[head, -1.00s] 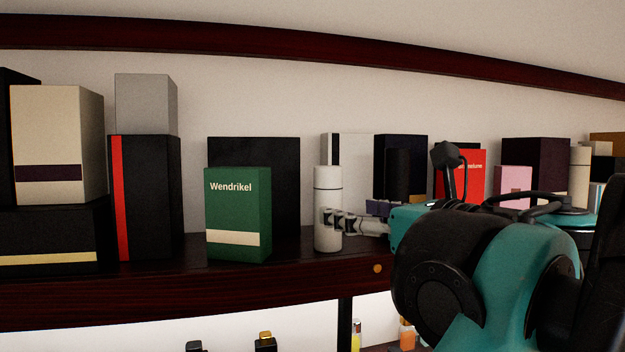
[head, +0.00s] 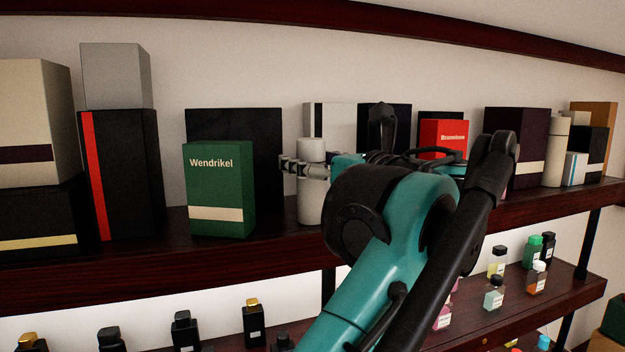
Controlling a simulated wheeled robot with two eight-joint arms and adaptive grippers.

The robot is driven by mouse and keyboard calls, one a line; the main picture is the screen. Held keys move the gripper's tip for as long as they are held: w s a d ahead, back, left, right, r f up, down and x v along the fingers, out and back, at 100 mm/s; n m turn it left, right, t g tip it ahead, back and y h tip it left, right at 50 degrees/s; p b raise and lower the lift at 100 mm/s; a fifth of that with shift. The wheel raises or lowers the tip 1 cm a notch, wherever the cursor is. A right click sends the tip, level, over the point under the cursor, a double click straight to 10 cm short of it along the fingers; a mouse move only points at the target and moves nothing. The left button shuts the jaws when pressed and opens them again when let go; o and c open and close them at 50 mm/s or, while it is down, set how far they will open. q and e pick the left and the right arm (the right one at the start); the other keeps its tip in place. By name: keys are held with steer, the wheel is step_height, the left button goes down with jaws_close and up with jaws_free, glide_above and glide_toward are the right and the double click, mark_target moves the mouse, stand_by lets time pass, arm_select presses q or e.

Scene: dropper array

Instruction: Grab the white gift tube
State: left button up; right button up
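The white gift tube (head: 311,207) stands upright on the upper dark wood shelf, just right of the green box in the head view. My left gripper (head: 304,168) is at the tube's middle. A grey jointed finger crosses in front of the tube and its tip reaches past the left side. The other finger is hidden, so I cannot tell whether the gripper is closed on the tube. My teal and black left arm covers the area right of the tube. My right gripper is not in view.
The green Wendrikel box (head: 218,190) stands close left of the tube, with a large black box (head: 262,135) behind. Small bottles stand on the shelf below. The upper shelf's edge (head: 200,262) runs underneath.

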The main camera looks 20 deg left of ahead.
arm_select(q)
steer(key=shift+s+d, duration=0.1)
steer(key=c, duration=1)
steer(key=shift+w+a+f, duration=0.1)
steer(key=shift+w+a, duration=0.1)
steer(key=shift+a, duration=0.05)
steer(key=shift+c, duration=0.3)
